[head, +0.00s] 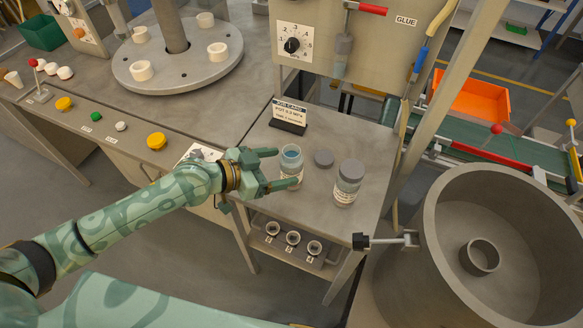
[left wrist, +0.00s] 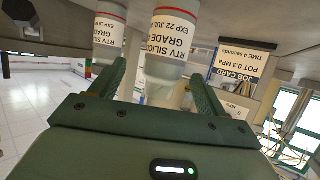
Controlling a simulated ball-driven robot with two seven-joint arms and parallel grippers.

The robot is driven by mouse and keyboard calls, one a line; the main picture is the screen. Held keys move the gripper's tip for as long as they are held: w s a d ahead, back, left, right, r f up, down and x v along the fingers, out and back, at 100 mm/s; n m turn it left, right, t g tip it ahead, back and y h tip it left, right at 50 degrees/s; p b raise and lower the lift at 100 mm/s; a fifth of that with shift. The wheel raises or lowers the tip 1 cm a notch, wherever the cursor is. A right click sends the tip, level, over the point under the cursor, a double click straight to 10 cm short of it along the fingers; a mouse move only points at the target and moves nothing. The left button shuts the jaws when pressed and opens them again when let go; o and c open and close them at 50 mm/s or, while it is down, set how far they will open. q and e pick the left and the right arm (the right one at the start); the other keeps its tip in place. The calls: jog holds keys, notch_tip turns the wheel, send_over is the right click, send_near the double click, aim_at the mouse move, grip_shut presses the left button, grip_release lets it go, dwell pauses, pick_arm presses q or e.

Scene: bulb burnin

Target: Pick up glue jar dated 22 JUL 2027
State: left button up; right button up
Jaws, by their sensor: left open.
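An open glue jar (head: 291,157) with blue-tinted glass stands on the grey bench. In the left wrist view its upside-down label reads EXP 22 JUL, with the year not legible; this jar (left wrist: 172,45) is ahead, between the fingers. My left gripper (head: 287,168) is open, its fingers on either side of this jar. I cannot tell whether they touch it. A second jar (head: 348,184), with a grey lid on, stands to the right; it also shows in the left wrist view (left wrist: 109,38), with a different, partly legible date. My right gripper is not in view.
A large grey drum (head: 440,250) is at the right. Several cups (head: 293,238) sit in a rack below the bench edge.

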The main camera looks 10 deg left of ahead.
aim_at(281, 165)
pick_arm(q)
jog(key=x, duration=0.4)
jog(key=shift+w+f+b, duration=0.2)
jog(key=shift+w+b, duration=0.15)
jog(key=shift+w, duration=0.1)
jog(key=c, duration=1.2)
jog(key=shift+r, duration=0.1)
